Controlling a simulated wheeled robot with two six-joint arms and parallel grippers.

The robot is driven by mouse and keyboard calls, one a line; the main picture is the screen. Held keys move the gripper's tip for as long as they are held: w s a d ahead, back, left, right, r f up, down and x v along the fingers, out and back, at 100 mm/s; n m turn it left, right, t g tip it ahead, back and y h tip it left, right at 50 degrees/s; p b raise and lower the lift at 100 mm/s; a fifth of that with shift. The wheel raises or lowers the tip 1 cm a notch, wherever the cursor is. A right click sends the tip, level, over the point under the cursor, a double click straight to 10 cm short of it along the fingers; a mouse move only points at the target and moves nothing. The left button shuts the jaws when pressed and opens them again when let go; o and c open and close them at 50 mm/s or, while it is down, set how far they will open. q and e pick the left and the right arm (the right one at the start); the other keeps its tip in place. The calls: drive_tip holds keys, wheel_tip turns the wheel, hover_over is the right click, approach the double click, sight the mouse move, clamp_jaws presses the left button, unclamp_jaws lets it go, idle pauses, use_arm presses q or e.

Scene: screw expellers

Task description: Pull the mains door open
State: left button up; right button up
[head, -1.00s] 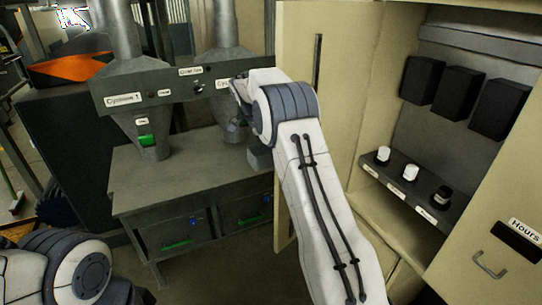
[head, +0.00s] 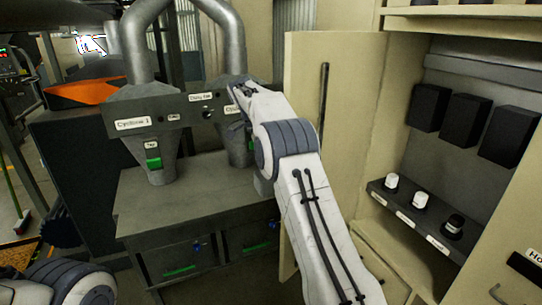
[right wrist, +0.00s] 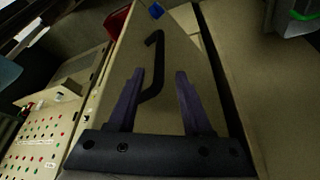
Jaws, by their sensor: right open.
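The beige mains door (head: 345,130) stands swung out at the left side of an open cabinet in the head view. It carries a long black upright handle (head: 323,105). In the right wrist view the black handle (right wrist: 156,60) is in front of my right gripper (right wrist: 157,85). Its two purple fingers are apart, with the handle's lower end showing between them. I cannot tell whether they touch it. My right arm covers part of the door in the head view, where its fingers cannot be made out. My left gripper is out of view; only my left arm shows at the lower left.
The open cabinet holds black boxes (head: 466,122) and a shelf of knobs (head: 420,198). A grey cyclone bench (head: 180,205) with funnels and drawers stands left of the door. A panel with coloured dots (right wrist: 38,130) lies left in the wrist view.

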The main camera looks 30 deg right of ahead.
drive_tip(key=shift+p+v, duration=0.65)
drive_tip(key=shift+v, duration=1.5)
